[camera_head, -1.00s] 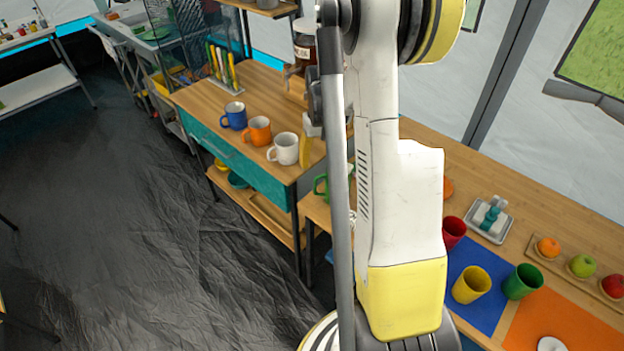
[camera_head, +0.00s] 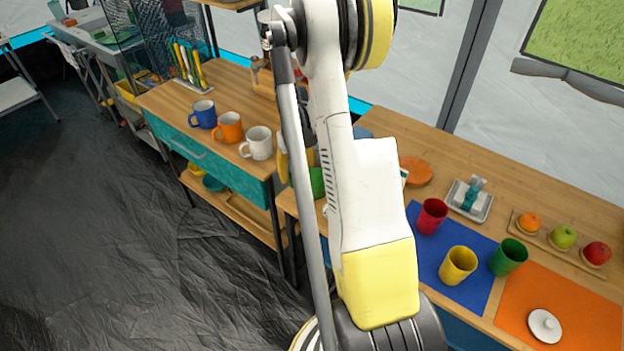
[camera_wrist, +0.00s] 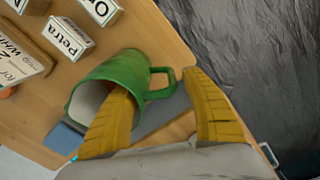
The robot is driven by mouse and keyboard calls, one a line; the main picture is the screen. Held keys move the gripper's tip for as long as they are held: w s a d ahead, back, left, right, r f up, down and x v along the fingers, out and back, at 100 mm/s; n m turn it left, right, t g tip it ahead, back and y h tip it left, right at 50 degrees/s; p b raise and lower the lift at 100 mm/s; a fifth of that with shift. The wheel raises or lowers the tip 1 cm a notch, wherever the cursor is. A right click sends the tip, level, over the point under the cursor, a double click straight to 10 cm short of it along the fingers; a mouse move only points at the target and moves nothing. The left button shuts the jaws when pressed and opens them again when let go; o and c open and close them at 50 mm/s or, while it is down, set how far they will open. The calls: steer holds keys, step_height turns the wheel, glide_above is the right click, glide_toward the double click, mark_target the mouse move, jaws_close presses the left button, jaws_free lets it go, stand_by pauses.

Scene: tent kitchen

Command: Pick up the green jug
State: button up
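The green jug (camera_wrist: 125,72) lies in the wrist view with its pale open mouth toward the lower left and its handle to the right. In the head view only a small green part of the jug (camera_head: 317,182) shows behind my arm. My gripper (camera_wrist: 160,82) is open, its two yellow fingers apart. The left finger overlaps the jug's mouth and appears to reach inside it. The right finger is outside, just right of the handle. I cannot tell whether either finger touches the jug.
Boxes with lettering (camera_wrist: 68,38) stand left of the jug. A grey-blue flat item (camera_wrist: 165,110) lies beside it. Blue (camera_head: 203,114), orange (camera_head: 229,127) and white mugs (camera_head: 258,143) stand on the neighbouring counter. Red (camera_head: 432,216), yellow (camera_head: 458,265) and green cups (camera_head: 508,257) stand right of my arm.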

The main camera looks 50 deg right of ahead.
jaws_close()
steer(key=shift+r, duration=0.15)
steer(key=shift+r+p, duration=0.65)
steer(key=shift+r, duration=0.55)
steer(key=shift+s+r+p, duration=0.1)
steer(key=shift+r+p, duration=0.35)
steer(key=shift+r, duration=0.45)
steer(key=s+d+r+p, duration=0.3)
steer(key=s+d+r, duration=0.3)
steer(key=s, duration=0.3)
steer(key=shift+s+r, duration=0.25)
steer(key=shift+d, duration=0.15)
